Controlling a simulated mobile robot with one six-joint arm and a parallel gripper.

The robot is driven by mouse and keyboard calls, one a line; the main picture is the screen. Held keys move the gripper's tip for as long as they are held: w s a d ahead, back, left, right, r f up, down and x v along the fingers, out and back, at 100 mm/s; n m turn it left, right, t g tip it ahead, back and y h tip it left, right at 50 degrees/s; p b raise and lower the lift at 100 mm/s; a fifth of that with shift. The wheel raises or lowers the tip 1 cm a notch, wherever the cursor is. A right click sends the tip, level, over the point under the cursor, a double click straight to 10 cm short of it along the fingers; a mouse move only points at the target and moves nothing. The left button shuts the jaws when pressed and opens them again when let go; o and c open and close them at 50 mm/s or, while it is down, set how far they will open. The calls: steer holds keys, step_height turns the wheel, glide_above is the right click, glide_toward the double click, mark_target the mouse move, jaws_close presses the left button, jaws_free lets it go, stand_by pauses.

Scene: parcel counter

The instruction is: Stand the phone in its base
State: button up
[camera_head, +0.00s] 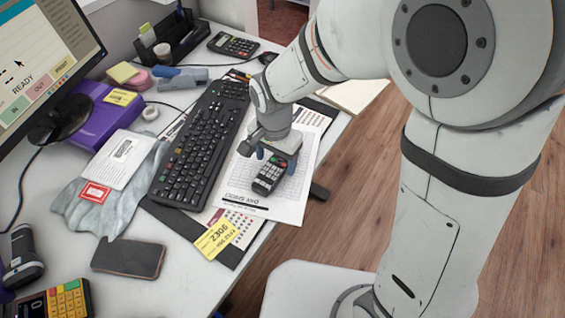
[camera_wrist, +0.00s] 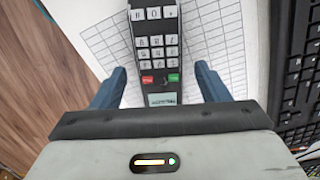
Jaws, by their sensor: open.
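The phone (camera_head: 268,175) is a dark handset with light keys and a red and a green key. It lies face up on a printed sheet near the counter's right edge. In the wrist view the phone (camera_wrist: 157,50) runs up between my two blue fingers, its top cut off by the frame. My gripper (camera_head: 277,157) is open above the phone's far end; it also shows in the wrist view (camera_wrist: 161,70), with a gap on each side of the phone. I cannot make out a phone base for certain in either view.
A black keyboard (camera_head: 203,143) lies left of the sheet (camera_head: 285,205). A monitor (camera_head: 45,55) stands at the left. The wooden floor (camera_head: 360,190) lies beyond the counter edge.

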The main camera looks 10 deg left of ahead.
mark_target(273, 165)
steer(key=r, duration=0.4)
steer(key=r+p, duration=0.1)
steer(key=r, duration=0.1)
steer(key=shift+a, duration=0.35)
steer(key=shift+w+d+r, duration=0.1)
steer(key=shift+d+r, duration=0.05)
steer(key=shift+d, duration=0.25)
steer(key=s+d+r+n+t, duration=0.1)
steer(key=s+d+r+n, duration=0.1)
steer(key=d, duration=1)
steer(key=s+d+r+n+t, duration=0.1)
steer(key=s+d+r+n, duration=0.1)
steer(key=d, duration=1.1)
step_height(273, 165, up, 2)
steer(key=shift+s+d, duration=0.2)
steer(key=shift+s, duration=0.7)
